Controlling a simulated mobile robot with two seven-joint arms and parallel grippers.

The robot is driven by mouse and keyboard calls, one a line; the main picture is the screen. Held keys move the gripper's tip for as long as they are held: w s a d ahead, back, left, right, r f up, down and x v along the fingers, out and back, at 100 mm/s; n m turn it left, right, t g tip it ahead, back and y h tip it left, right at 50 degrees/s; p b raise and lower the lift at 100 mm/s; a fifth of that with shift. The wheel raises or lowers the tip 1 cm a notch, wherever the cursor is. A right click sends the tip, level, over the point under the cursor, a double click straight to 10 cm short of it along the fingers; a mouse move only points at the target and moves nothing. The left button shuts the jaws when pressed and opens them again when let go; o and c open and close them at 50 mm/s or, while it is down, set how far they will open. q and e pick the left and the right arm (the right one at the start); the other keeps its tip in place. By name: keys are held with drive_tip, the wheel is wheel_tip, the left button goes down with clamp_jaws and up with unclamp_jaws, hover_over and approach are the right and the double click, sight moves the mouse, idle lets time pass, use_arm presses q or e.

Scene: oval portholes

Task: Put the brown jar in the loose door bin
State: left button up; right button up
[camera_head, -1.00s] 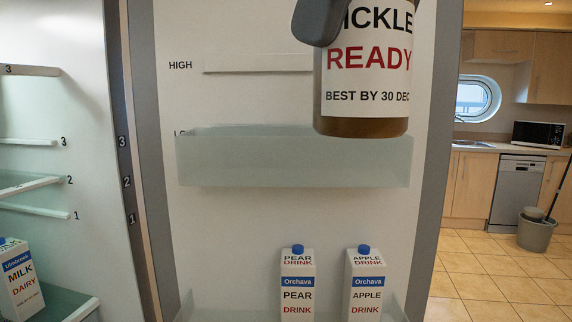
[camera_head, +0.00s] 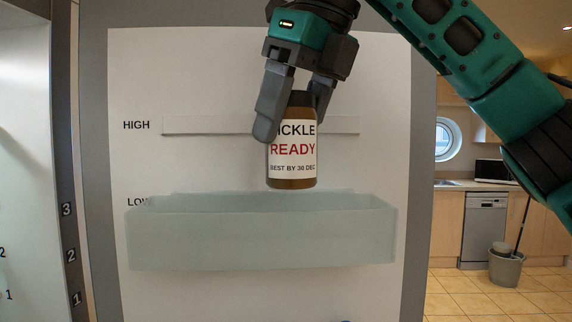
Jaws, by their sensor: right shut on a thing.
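The brown jar (camera_head: 292,178) has a dark lid and a white label reading PICKLE READY, BEST BY 30 DEC. My right gripper (camera_head: 292,112) is shut on the jar near its top and holds it upright. The jar appears just above the back part of the pale translucent door bin (camera_head: 262,240); whether it is over the bin's opening or in front of it is hard to tell. The bin sits on the fridge door at the mark LOW, partly covered. My left gripper is not in view.
A pale rail (camera_head: 210,125) runs across the door at the mark HIGH, behind the jar. The fridge interior lies at the left, with numbered levels on the edge strip (camera_head: 70,230). A kitchen with a dishwasher (camera_head: 484,230) and a bucket (camera_head: 505,268) is at the right.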

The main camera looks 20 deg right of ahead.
sight(287, 118)
drive_tip(key=w+d+f, duration=0.1)
drive_tip(key=w+f, duration=0.4)
drive_tip(key=f, duration=0.2)
drive_tip(key=shift+w+p, duration=0.3)
drive_tip(key=shift+p, duration=0.15)
drive_tip(key=shift+f+b, duration=0.35)
drive_tip(key=shift+f, duration=0.2)
